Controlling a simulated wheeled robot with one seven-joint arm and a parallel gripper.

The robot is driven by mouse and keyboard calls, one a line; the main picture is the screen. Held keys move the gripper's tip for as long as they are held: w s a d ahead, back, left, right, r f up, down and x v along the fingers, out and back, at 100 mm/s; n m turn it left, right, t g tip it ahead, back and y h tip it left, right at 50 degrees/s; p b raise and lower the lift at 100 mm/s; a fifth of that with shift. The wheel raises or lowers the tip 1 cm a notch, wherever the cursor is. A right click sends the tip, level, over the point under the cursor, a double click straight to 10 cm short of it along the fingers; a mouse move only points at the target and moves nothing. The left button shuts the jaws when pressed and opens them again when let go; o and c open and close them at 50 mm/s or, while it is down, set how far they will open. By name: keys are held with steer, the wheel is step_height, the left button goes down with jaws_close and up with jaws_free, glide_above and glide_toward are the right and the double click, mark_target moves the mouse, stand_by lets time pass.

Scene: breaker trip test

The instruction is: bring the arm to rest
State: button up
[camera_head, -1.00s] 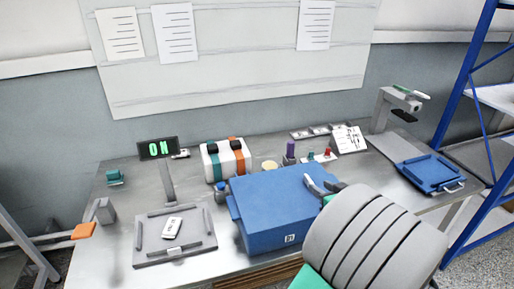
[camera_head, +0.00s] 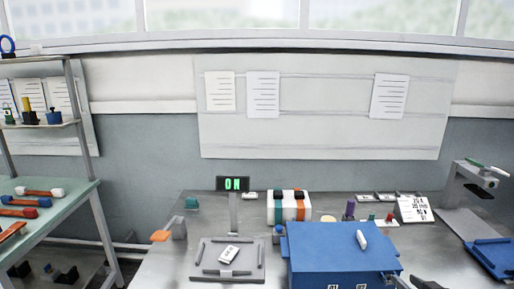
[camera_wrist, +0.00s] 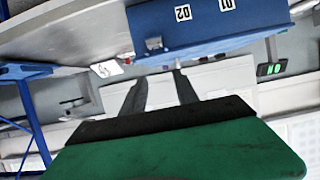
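My gripper (camera_head: 410,279) shows at the bottom edge of the head view, just right of the blue box (camera_head: 335,262). In the wrist view my gripper (camera_wrist: 158,77) has its two dark fingers apart, with nothing seen between them. That view is upside down, and the blue box (camera_wrist: 205,22) with labels 01 and 02 appears there beyond the fingertips. A small white piece (camera_head: 362,240) lies on top of the box. A white block (camera_head: 229,254) lies on the grey fixture plate (camera_head: 211,270). The display (camera_head: 233,184) reads ON in green.
A white case with green and orange bands (camera_head: 288,207) stands behind the box. A blue tray (camera_head: 492,256) and a grey stand (camera_head: 464,195) are at the right. A shelf with tools (camera_head: 42,207) stands at the left. The bench front is partly cut off.

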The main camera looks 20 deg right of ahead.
steer(key=s+a+f+m+g+y, duration=0.2)
steer(key=s+f+m+g, duration=0.15)
steer(key=f, duration=0.25)
steer(key=s+a+f+m+g+y, duration=0.1)
steer(key=s+a+f+m+g, duration=0.1)
steer(key=s+a+f, duration=0.3)
steer(key=s+a+f+m+g+y, duration=0.25)
steer(key=s+f+m+g, duration=0.2)
steer(key=s, duration=0.35)
steer(key=w+a+r+n, duration=0.4)
steer(key=w+a, duration=0.1)
steer(key=a, duration=0.4)
steer(key=w+a+r+n+h, duration=0.1)
steer(key=w+a+r+n, duration=0.4)
steer(key=a, duration=0.4)
steer(key=w+a+r+n, duration=0.4)
steer(key=w+a+r, duration=0.1)
steer(key=a, duration=0.4)
steer(key=shift+w+r+p, duration=0.15)
steer(key=shift+w+p, duration=0.15)
steer(key=shift+p, duration=0.15)
